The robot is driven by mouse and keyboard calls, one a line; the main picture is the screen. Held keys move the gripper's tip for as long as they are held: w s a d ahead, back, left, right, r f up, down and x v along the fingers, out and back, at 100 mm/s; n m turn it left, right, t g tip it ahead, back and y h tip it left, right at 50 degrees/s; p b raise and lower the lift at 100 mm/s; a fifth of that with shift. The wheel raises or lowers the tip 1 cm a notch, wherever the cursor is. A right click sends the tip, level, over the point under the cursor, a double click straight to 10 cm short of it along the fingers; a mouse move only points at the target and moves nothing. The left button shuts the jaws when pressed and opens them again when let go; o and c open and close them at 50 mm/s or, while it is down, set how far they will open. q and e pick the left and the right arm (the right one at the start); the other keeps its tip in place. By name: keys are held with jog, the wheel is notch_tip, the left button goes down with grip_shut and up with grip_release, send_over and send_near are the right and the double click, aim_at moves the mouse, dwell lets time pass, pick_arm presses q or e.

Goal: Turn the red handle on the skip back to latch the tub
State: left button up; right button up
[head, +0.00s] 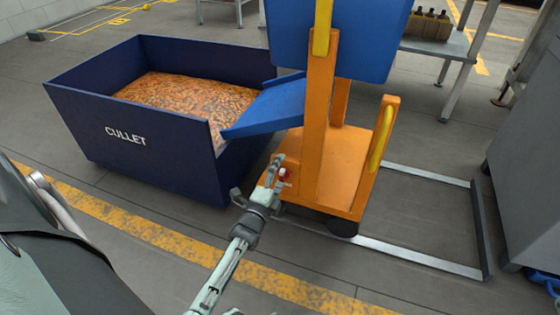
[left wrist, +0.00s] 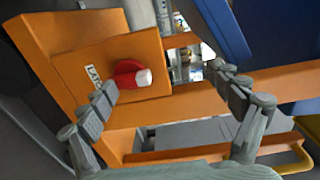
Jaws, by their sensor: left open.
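The red handle (head: 284,174) sits low on the orange frame of the skip (head: 322,160), beside a small white label. In the left wrist view the red handle (left wrist: 128,72) has a pale end and lies on an orange plate, close to the left fingertip. The label there is partly hidden by that finger. The blue tub (head: 365,45) stands high on the frame, its top cut off by the picture edge. My left gripper (head: 260,180) is open just in front of the handle, with its fingers spread and nothing held. I cannot tell whether a finger touches the handle. My right gripper is not in view.
A dark blue bin marked CULLET (head: 125,136), full of amber pieces (head: 190,100), stands left of the skip. A blue chute (head: 265,107) slopes over its edge. A bench (head: 440,48) with a bottle crate stands behind. A grey cabinet (head: 525,170) is at right. The front floor is open.

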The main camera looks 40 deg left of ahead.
pick_arm(q)
jog(key=shift+o, duration=0.3)
notch_tip(320, 180, up, 6)
jog(key=shift+w+a+r, duration=0.15)
jog(key=shift+w+r, duration=0.05)
jog(key=shift+w, duration=0.25)
jog(key=shift+s+f, duration=0.15)
jog(key=shift+c, duration=0.2)
jog(key=shift+s, duration=0.4)
jog(key=shift+f+p+v, duration=0.25)
jog(key=shift+p+v, duration=0.6)
jog(key=shift+v, duration=1.25)
jog(key=shift+f+p+v, duration=0.2)
jog(key=shift+p+v, duration=0.65)
jog(key=shift+v, duration=1.3)
